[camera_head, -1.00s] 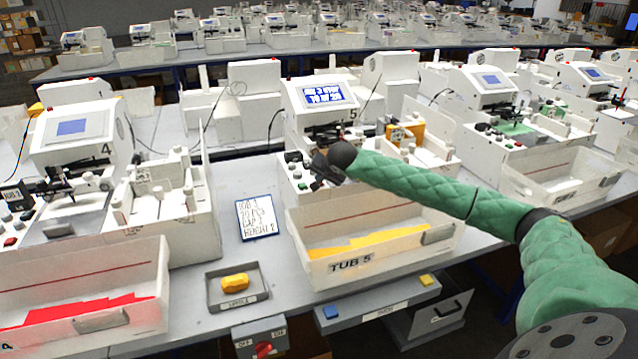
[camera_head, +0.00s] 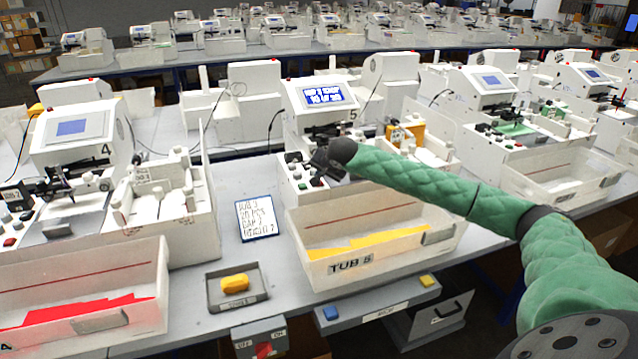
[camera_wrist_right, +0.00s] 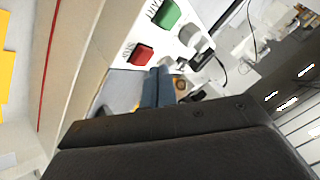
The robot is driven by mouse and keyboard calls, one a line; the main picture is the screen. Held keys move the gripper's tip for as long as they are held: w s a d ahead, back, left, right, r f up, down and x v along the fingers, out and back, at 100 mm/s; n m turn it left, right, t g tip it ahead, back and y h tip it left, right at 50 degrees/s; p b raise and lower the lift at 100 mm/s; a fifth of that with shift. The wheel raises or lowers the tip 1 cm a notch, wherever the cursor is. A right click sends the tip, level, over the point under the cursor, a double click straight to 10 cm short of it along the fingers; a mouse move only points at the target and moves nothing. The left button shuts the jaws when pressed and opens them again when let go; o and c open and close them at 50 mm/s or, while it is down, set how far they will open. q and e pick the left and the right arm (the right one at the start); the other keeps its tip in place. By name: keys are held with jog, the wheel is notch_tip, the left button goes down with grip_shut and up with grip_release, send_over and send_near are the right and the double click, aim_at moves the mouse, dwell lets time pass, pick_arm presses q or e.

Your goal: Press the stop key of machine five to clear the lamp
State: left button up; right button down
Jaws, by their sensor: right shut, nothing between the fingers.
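Machine five (camera_head: 309,115) stands in the middle of the head view, with a "5" beside its lit blue screen (camera_head: 325,95), which shows lines of white text. My right gripper (camera_head: 322,161) is at its front key panel, and the dark gripper body hides part of the panel. In the right wrist view the fingertips (camera_wrist_right: 157,88) are shut together and empty. I cannot make out a lit lamp on machine five. My left gripper is not in view.
Tub 5 (camera_head: 375,253), holding yellow pieces, stands in front of the machine. A written card (camera_head: 257,219) and a small tray (camera_head: 212,299) with a yellow object (camera_head: 235,283) lie to its left. Machine four (camera_head: 75,135) stands at the left.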

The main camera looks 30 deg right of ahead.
jog(key=shift+r+p, duration=0.35)
jog(key=shift+r, duration=2.15)
